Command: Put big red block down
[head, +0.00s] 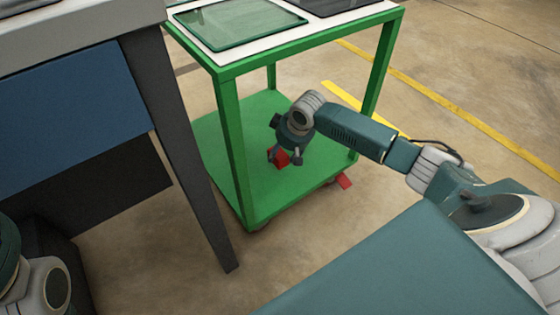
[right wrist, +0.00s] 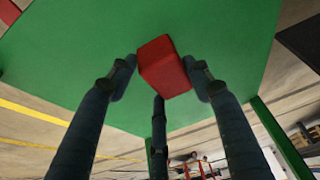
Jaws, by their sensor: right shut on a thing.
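The big red block (right wrist: 163,68) is between the fingers of my right gripper (right wrist: 165,75) in the right wrist view, with the green lower shelf (right wrist: 90,45) behind it. In the head view my right gripper (head: 284,157) is over the lower shelf (head: 240,115) of the green cart, shut on the red block (head: 280,156), which is partly hidden by the fingers. I cannot tell whether the block touches the shelf. My left gripper is not in view; only part of what looks like my left arm shows at the lower left.
The cart's upper shelf (head: 280,43) carries a green-rimmed tray (head: 240,22) and a dark one (head: 335,5) above my right arm. Green cart posts (head: 232,150) stand around the lower shelf. A table with a dark leg (head: 180,140) is on the left.

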